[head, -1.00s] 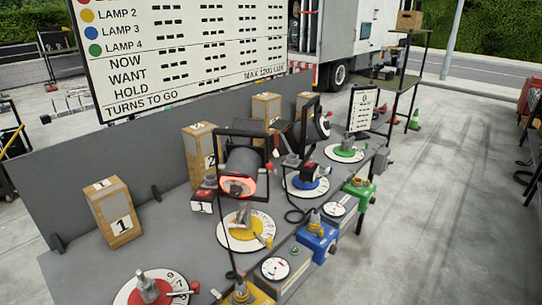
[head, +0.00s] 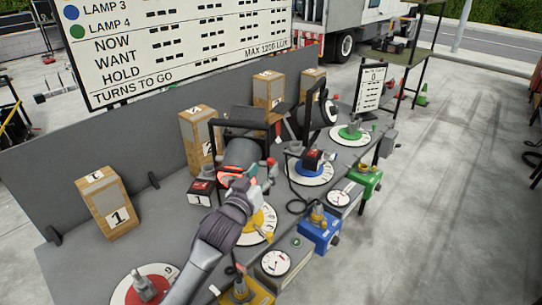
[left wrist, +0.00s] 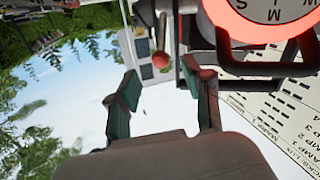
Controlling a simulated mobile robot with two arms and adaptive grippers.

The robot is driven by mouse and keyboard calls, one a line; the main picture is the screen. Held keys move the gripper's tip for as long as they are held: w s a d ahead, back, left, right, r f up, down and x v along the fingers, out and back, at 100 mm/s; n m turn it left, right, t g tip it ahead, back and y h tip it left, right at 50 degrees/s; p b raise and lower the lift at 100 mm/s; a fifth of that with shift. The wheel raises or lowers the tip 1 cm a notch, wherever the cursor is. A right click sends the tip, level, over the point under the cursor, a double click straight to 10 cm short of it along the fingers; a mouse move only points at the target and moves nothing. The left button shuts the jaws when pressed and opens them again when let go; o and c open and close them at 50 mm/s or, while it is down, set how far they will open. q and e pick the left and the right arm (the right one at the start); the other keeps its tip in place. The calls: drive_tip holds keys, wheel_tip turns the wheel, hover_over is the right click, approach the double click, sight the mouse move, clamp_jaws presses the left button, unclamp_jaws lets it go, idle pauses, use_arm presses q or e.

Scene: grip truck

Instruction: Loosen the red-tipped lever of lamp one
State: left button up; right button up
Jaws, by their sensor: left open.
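A black lamp (head: 240,150) with a red-lit face stands in a frame above the yellow dial. A red-tipped lever (head: 271,162) shows at its right side. In the left wrist view, a red ball tip (left wrist: 160,60) on a grey stem appears between and beyond my fingertips. A second, darker red tip (left wrist: 207,74) shows by the right-hand finger. My left gripper (head: 248,180) reaches up in front of the lamp and partly hides it. In the wrist view my left gripper (left wrist: 157,84) is open, with green pads and nothing between them. My right gripper is out of view.
Numbered wooden blocks (head: 108,203) stand along the grey back panel. A red dial (head: 147,288), a blue dial (head: 309,170) and a green dial (head: 350,134) lie along the bench. Coloured control boxes (head: 320,232) line its front edge.

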sight(269, 163)
use_arm(q)
drive_tip(key=p+x, duration=0.1)
drive_tip(key=x, duration=0.4)
drive_tip(key=shift+w+d, duration=0.1)
drive_tip(key=shift+w, duration=0.3)
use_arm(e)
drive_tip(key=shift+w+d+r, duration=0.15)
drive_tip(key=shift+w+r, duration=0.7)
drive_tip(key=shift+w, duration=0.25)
use_arm(q)
drive_tip(key=shift+c, duration=0.2)
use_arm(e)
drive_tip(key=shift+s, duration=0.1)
use_arm(q)
drive_tip(key=shift+s, duration=0.1)
drive_tip(key=c, duration=0.8)
clamp_jaws()
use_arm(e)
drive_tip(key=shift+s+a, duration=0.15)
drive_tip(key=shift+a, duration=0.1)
